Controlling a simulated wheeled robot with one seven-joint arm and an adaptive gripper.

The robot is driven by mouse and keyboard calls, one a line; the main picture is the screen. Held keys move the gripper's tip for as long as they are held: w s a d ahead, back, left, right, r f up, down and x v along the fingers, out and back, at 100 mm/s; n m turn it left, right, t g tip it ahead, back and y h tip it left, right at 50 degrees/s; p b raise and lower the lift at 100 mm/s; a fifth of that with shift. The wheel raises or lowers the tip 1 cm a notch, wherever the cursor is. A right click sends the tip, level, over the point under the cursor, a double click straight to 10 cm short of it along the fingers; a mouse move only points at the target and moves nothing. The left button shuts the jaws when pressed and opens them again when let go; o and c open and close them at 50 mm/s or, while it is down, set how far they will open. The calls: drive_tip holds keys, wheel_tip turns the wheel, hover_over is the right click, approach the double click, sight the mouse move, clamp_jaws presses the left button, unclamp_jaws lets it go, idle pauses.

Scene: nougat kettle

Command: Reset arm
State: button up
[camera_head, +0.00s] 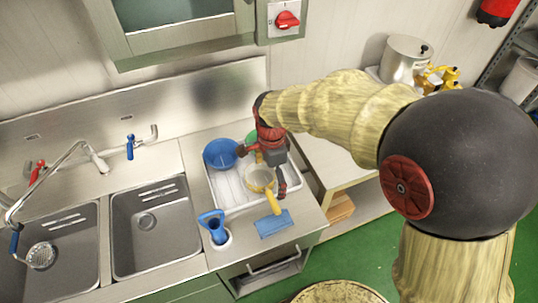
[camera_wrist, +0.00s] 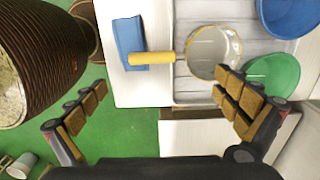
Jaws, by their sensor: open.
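My gripper (camera_wrist: 165,112) is open, with its two fingers spread wide and nothing between them in the wrist view. In the head view my gripper (camera_head: 265,172) hangs over the white tray (camera_head: 226,190) on the counter. A small pan with a yellow handle (camera_wrist: 207,54) lies beyond the fingertips, its handle reaching over the tray's edge; it also shows in the head view (camera_head: 260,178). A blue bowl (camera_head: 220,153) and a green bowl (camera_wrist: 272,77) sit in the tray. The green bowl is mostly hidden by my arm in the head view.
A blue cloth (camera_head: 274,223) lies at the counter's front edge. A blue-handled tool (camera_head: 214,225) stands beside the tray. Two sink basins (camera_head: 152,225) are to the left. A cabinet (camera_head: 185,30) hangs above. A pot (camera_head: 403,60) stands at the back right.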

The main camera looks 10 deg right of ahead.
drive_tip(key=s+d+r+n+t+b, duration=0.2)
drive_tip(key=s+d+r+n+t, duration=0.1)
drive_tip(key=s+d+r+n, duration=0.3)
drive_tip(key=s+d+r+n+t+b, duration=0.2)
drive_tip(key=s+d+r+n, duration=0.4)
drive_tip(key=s, duration=0.5)
drive_tip(key=d+n+b, duration=0.1)
drive_tip(key=n, duration=0.1)
drive_tip(key=shift+d+r+n+t, duration=0.15)
drive_tip(key=shift+n+t, duration=0.25)
